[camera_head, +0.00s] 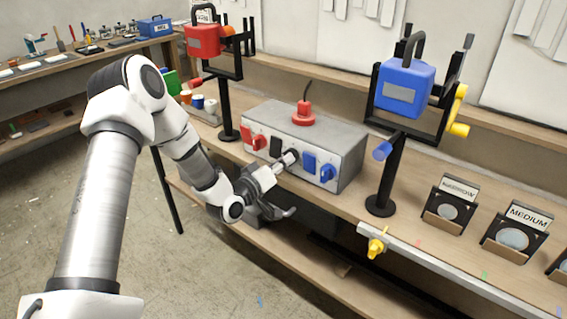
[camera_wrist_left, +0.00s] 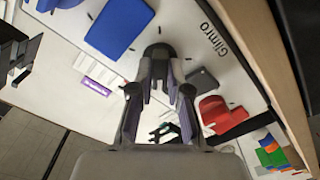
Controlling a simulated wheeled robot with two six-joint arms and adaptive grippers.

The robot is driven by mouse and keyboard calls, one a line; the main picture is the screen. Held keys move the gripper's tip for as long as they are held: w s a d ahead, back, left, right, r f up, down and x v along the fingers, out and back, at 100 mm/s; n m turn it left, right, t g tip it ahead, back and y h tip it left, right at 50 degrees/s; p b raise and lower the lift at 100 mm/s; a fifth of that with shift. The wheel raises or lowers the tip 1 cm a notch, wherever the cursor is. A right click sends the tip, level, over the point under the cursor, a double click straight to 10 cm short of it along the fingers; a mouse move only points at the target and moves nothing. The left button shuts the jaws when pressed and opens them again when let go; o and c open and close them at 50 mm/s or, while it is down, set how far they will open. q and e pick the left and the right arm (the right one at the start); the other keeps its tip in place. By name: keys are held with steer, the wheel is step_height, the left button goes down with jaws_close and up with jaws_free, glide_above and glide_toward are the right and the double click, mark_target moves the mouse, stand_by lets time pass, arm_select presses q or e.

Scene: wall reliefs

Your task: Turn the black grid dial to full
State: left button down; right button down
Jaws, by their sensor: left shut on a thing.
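A grey control box (camera_head: 345,160) stands on the workbench, with a red, a black and a blue dial along its front. My left gripper (camera_head: 286,161) reaches the box front from the left and is shut on the black dial (camera_head: 294,154). The wrist view shows the black dial (camera_wrist_left: 158,51) between the tips of my left gripper (camera_wrist_left: 160,72). The dial's pointer and any scale marks around it are mostly hidden by the fingers. A black plate (camera_head: 276,146) sits beside it, also in the wrist view (camera_wrist_left: 203,79). My right gripper is not in view.
The blue dial (camera_head: 327,173) and its blue plate (camera_head: 309,161) are close on the right; the red dial (camera_head: 258,142) is left. A blue lantern-like block (camera_head: 404,85) hangs in a stand to the right.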

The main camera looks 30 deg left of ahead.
arm_select(q)
steer(key=shift+m+p, duration=6.55)
steer(key=shift+m, duration=10.95)
steer(key=shift+s, duration=0.1)
steer(key=c, duration=1.1)
jaws_free()
